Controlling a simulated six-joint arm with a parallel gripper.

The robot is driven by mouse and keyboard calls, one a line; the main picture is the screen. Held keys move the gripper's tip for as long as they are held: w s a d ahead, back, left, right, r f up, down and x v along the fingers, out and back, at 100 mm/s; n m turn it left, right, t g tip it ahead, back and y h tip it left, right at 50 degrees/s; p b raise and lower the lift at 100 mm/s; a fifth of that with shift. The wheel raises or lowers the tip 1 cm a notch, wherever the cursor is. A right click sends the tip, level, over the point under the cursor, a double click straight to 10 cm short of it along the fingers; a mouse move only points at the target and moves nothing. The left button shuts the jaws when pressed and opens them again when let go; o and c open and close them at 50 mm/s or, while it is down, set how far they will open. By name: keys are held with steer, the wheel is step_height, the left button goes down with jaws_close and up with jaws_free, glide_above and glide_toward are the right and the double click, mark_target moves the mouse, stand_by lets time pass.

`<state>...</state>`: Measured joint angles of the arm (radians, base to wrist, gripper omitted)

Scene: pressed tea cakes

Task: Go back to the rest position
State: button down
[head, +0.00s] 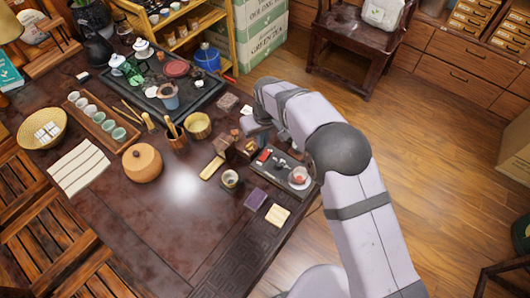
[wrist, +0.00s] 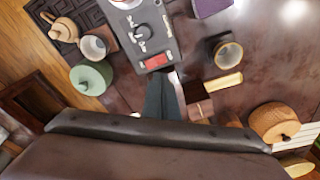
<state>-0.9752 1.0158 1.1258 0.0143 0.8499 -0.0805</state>
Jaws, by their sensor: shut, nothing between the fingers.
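My forearm hides part of the table's right edge in the head view.
A large tea tray (head: 205,97) with teaware fills the back. The table's front middle is clear. A chair (head: 362,45) stands behind.

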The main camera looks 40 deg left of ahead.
stand_by(0.5)
